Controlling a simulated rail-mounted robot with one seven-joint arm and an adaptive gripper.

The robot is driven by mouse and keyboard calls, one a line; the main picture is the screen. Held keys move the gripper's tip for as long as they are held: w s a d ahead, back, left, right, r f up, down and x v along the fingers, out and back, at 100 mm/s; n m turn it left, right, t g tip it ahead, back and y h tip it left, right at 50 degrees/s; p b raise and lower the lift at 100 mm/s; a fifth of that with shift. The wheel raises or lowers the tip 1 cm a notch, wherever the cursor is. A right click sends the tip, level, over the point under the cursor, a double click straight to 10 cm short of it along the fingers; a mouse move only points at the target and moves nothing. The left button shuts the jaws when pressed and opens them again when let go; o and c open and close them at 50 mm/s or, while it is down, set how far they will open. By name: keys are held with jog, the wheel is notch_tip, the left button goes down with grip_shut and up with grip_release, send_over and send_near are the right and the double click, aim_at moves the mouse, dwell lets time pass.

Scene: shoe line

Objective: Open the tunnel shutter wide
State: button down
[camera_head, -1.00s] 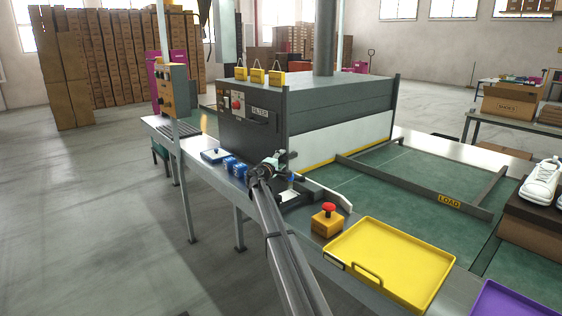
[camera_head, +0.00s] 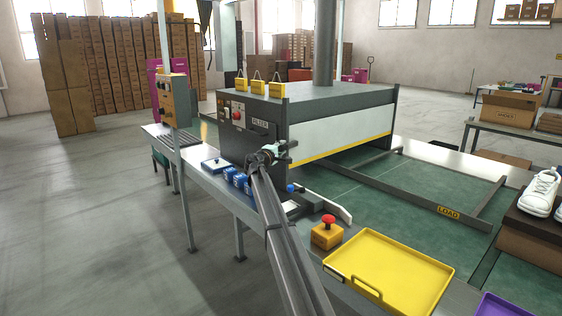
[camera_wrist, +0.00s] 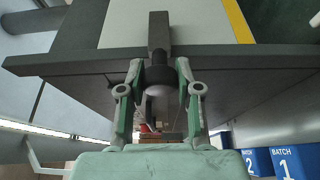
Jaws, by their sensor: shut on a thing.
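The tunnel (camera_head: 345,97) is a dark grey box. Its shutter (camera_head: 342,132) is a white panel with a yellow lower edge, partly raised, with a dark opening under that edge. In the wrist view the shutter (camera_wrist: 195,25) lies beyond a dark handle (camera_wrist: 158,35) that ends in a round knob. My gripper (camera_head: 272,155) is at the tunnel's near corner. In the wrist view its green-grey fingers (camera_wrist: 162,95) are closed around the knob, one on each side. The exact finger contact is partly hidden.
Blue batch boxes (camera_head: 237,179) and an orange block with a red button (camera_head: 326,233) stand near the gripper on the bench. A yellow tray (camera_head: 400,262) lies in front. The green surface (camera_head: 415,180) before the tunnel is largely clear, bordered by a LOAD bar (camera_head: 449,213).

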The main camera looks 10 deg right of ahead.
aim_at(285, 127)
notch_tip(285, 127, up, 8)
jog(key=shift+r+p, duration=0.15)
jog(key=shift+p, duration=0.6)
jog(key=c, duration=0.8)
grip_release()
jog(key=shift+w, duration=0.1)
jog(key=v, duration=1.2)
